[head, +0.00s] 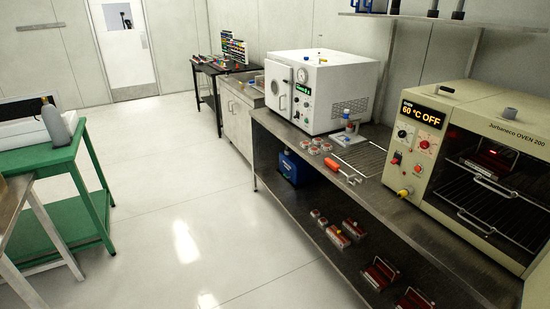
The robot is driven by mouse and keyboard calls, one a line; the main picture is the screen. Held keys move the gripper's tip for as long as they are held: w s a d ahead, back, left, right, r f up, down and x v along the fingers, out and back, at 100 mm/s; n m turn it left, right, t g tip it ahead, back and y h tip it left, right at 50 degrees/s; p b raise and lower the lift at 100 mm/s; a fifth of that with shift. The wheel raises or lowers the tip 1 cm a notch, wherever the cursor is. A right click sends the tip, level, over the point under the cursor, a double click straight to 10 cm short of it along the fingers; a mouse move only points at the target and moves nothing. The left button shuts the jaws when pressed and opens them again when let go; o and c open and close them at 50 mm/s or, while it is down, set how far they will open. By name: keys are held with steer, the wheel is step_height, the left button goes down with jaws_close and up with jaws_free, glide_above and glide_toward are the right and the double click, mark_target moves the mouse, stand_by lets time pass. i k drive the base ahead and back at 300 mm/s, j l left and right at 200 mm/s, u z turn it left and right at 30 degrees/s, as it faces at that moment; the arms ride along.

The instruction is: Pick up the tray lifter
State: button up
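A red-handled tool with a pale metal end, which looks like the tray lifter (340,170), lies on the steel bench (318,180) near its front edge. It lies in front of a wire rack (366,158), and its small details are hard to make out. Nothing is seen holding it. My gripper is not in view.
A white vacuum oven (328,88) stands behind, with small round red-and-white items (314,150) near it. A beige oven (470,150) reading 60 °C OFF stands at right. Red boxes (380,275) sit on the lower shelf. The floor (190,200) between bench and green table (60,160) is clear.

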mark_target(335, 167)
steer(key=i+j+u, duration=0.3)
steer(key=i, duration=0.5)
steer(key=i+l+u, duration=0.1)
steer(key=i+u, duration=0.25)
steer(key=i, duration=0.45)
steer(key=i+z, duration=0.35)
steer(key=i, duration=0.15)
steer(key=i+j+z, duration=0.15)
steer(key=i+z, duration=0.2)
steer(key=i, duration=0.15)
steer(key=i+l+z, duration=0.15)
steer(key=i+z, duration=0.65)
steer(key=z, duration=0.15)
